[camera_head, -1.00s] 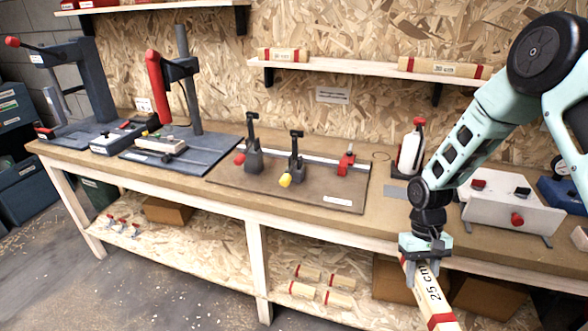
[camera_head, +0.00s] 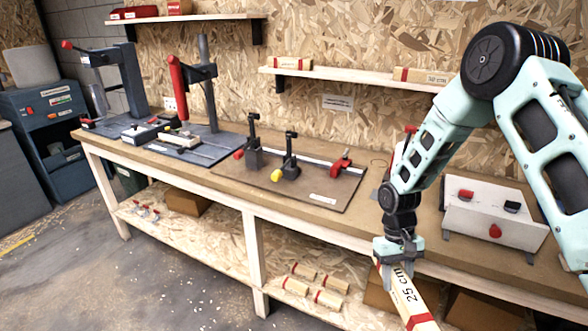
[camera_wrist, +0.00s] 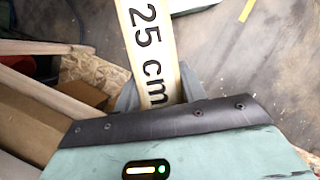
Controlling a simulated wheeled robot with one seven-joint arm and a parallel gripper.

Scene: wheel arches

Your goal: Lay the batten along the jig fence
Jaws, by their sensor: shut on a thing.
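My gripper (camera_head: 392,262) is shut on a pale wooden batten marked "25 cm" (camera_head: 407,293), with red bands near its end. The batten hangs out in front of the bench edge, pointing down towards the lower right in the head view. It also shows in the wrist view (camera_wrist: 148,40), gripped between the fingers (camera_wrist: 158,95). The jig board (camera_head: 290,184) lies on the bench to the left of my gripper. Its metal fence (camera_head: 305,158) runs along the back. Two dark toggle clamps, one with a red tip and one with a yellow tip (camera_head: 278,174), and a red stop (camera_head: 340,163) sit on it.
A white box with knobs (camera_head: 495,215) stands on the bench at the right. My arm partly hides a bottle behind it. A drill-press-like stand (camera_head: 203,90) is at the left. Short battens lie on the lower shelf (camera_head: 300,280). The floor in front is clear.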

